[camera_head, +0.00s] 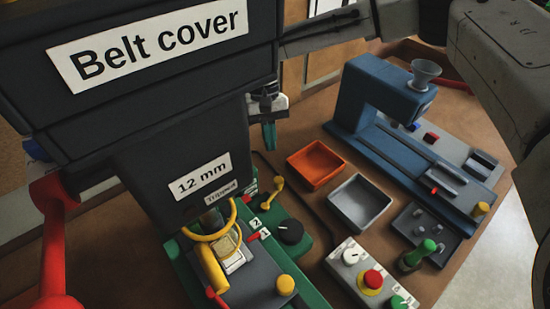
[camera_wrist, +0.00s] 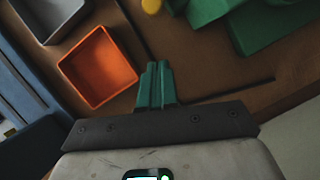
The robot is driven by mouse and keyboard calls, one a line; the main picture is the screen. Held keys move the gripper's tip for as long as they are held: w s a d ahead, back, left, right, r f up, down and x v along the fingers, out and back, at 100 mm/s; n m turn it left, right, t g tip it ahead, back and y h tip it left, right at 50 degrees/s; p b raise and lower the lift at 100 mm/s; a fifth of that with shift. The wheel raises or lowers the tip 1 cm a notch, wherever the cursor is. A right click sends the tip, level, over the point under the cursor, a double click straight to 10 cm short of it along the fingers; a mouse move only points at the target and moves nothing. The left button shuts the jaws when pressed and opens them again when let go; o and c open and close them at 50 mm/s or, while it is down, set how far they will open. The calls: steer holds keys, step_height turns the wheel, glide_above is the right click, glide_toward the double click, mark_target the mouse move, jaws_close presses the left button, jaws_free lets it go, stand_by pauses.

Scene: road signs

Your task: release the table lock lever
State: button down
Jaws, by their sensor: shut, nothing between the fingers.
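A dark drill press with a "Belt cover" label (camera_head: 148,48) and a "12 mm" label (camera_head: 203,177) fills the left of the head view. Its green base and table (camera_head: 262,290) are below. A lever with a yellow knob (camera_head: 277,182) stands on the green part, and a small red lever (camera_head: 215,297) shows at the table's front. No label marks the table lock lever, so I cannot tell which one it is. My gripper (camera_head: 269,135) has green fingers, pressed together and empty, behind the press head. The fingers (camera_wrist: 156,86) also show in the wrist view, above the bench, touching nothing visible.
An orange tray (camera_head: 315,165) and a grey tray (camera_head: 358,202) lie right of the press. A blue machine (camera_head: 385,95) stands at the back right. A control box (camera_head: 370,280) with a red button sits in front. A red lever arm (camera_head: 55,240) sticks out at left.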

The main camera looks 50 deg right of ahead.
steer(key=shift+s+a+f+p, duration=0.3)
steer(key=shift+s+a+f, duration=0.15)
steer(key=shift+s, duration=0.25)
steer(key=shift+s+a+f+p, duration=0.35)
steer(key=shift+s+a+f, duration=0.15)
steer(key=shift+s, duration=0.15)
steer(key=shift+s+a+f+p, duration=0.3)
steer(key=shift+s+a+f, duration=0.15)
steer(key=shift+s, duration=0.25)
